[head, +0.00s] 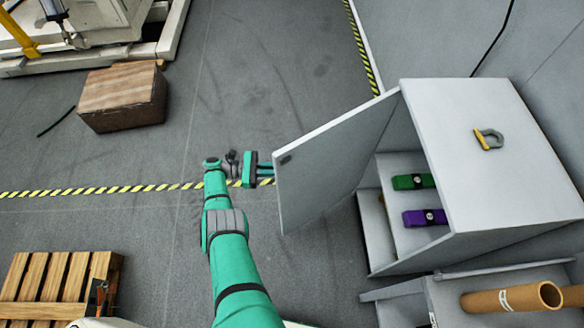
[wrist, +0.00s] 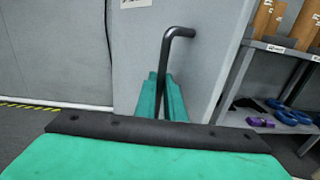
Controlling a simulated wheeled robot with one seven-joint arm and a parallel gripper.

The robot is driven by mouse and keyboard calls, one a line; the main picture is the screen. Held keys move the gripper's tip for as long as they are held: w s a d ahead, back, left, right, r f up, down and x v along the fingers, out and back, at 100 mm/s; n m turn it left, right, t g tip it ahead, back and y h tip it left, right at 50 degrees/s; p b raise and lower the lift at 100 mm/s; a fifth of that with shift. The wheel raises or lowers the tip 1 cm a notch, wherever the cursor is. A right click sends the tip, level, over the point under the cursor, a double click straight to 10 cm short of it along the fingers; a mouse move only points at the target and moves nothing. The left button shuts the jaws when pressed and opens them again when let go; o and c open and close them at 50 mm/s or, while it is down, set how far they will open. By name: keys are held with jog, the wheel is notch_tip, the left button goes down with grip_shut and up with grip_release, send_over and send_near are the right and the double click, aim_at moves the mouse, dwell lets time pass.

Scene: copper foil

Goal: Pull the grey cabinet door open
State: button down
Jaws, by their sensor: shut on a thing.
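The grey cabinet (head: 500,185) stands at the right in the head view. Its grey door (head: 335,155) stands well open, swung out to the left, and the inside shows. In the wrist view the door (wrist: 215,65) fills the middle, with a dark bent bar handle (wrist: 165,60) on its outer face. My green gripper (head: 269,174) is at the door's free edge, on the outer side. In the wrist view its fingers (wrist: 163,98) are shut on the handle. The door hides most of the handle in the head view.
Inside the cabinet are a green item (head: 412,182) and a purple item (head: 425,217). A shelf with cardboard tubes (head: 510,298) is at lower right. A brown box (head: 122,98) and pallet (head: 62,277) are left. Floor left of the door is clear.

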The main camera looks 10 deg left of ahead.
jog(key=shift+w+a+r, duration=0.1)
jog(key=shift+w, duration=0.2)
jog(key=c, duration=2.1)
grip_release()
jog(key=shift+c, duration=0.4)
